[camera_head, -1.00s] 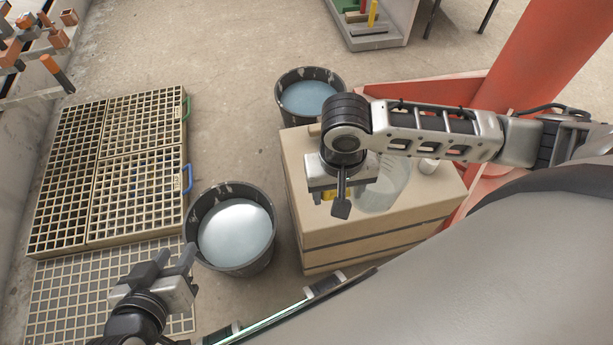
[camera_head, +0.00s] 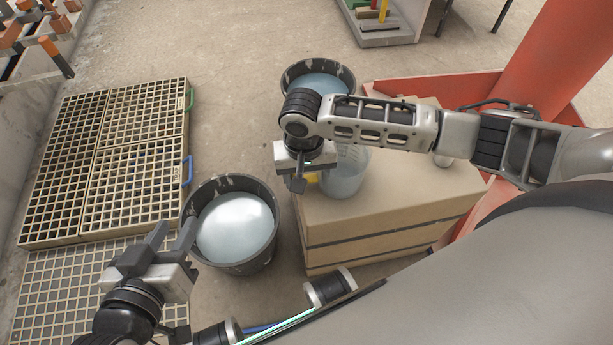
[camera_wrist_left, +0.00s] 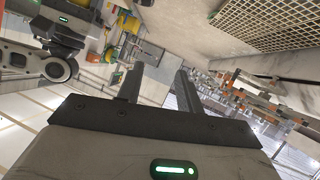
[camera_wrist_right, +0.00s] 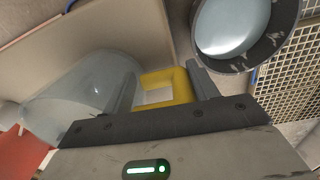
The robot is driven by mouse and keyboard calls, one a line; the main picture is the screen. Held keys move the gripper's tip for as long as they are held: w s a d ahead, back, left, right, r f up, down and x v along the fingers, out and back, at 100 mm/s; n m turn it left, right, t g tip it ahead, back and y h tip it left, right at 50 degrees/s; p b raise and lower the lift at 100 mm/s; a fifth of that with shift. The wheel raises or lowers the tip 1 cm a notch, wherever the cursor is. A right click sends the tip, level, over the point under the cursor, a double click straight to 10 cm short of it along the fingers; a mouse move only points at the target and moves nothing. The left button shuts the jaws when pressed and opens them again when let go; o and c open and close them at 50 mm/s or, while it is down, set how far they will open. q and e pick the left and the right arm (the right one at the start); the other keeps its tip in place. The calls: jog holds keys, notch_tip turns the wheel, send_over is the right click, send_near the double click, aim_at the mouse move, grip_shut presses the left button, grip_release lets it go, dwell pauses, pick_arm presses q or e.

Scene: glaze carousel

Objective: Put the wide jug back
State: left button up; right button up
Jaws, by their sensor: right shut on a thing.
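The wide jug (camera_head: 345,173) is translucent grey with a yellow handle; in the head view it is partly hidden behind my right arm, at the left part of the wooden box top. My right gripper (camera_head: 298,186) is at the jug's left side, shut on its handle. In the right wrist view the yellow handle (camera_wrist_right: 170,90) lies between the fingers, with the jug body (camera_wrist_right: 85,95) to the left. Whether the jug touches the box cannot be told. My left gripper (camera_head: 173,232) is open and empty, left of the near bucket; its parted fingers show in the left wrist view (camera_wrist_left: 158,80).
The wooden box (camera_head: 420,205) carries a small pale object (camera_head: 443,158) at its right. A near bucket (camera_head: 236,225) and a far bucket (camera_head: 318,80) hold pale liquid. Slatted grates (camera_head: 110,165) lie on the left floor. A red post (camera_head: 545,50) stands at right.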

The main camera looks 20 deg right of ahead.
jog(key=o, duration=1.4)
jog(key=shift+o, duration=0.8)
